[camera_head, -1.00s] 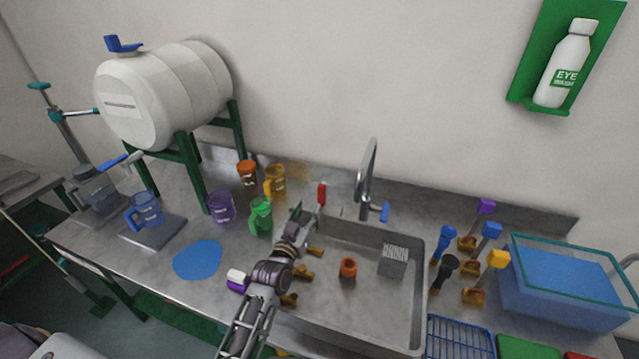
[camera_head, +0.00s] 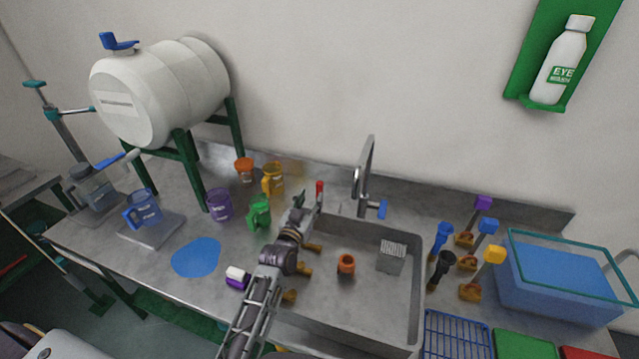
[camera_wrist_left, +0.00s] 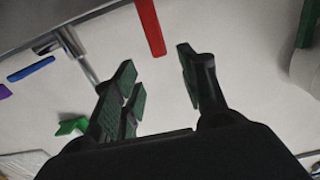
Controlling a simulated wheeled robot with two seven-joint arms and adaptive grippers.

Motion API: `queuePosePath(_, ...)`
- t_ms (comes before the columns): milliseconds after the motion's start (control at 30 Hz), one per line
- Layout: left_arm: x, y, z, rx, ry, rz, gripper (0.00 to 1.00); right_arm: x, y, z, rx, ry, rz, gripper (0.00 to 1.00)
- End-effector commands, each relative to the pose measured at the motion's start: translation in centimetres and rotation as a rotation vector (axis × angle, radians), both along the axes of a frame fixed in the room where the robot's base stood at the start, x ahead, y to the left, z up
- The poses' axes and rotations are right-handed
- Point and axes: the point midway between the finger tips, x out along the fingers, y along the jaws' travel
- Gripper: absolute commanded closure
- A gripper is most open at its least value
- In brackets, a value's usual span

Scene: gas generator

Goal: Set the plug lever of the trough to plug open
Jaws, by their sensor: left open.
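The plug lever (camera_head: 319,188) is a red upright handle at the back left corner of the grey metal trough (camera_head: 415,290). It also shows in the left wrist view as a red bar (camera_wrist_left: 150,27), ahead of the fingertips. My left gripper (camera_head: 302,203) reaches over the trough's left rim, just in front of the lever and slightly left of it. In the left wrist view the gripper's two green-padded fingers (camera_wrist_left: 157,62) are spread apart with nothing between them. The lever's base is hidden in the head view. My right gripper is not in view.
A green mug (camera_head: 259,213) stands close left of my left gripper, with a yellow mug (camera_head: 273,178) behind it. The tap (camera_head: 364,175) rises right of the lever. An orange cup (camera_head: 346,264) and a grey box (camera_head: 391,257) are in the trough.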

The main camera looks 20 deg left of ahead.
Motion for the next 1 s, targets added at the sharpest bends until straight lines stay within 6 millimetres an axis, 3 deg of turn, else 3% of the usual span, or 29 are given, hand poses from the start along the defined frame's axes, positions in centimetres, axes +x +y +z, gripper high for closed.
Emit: queuePosePath(1000,8.1,-0.2,0.1,-0.001,-0.001,0.001,0.57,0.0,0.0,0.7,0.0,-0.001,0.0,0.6)
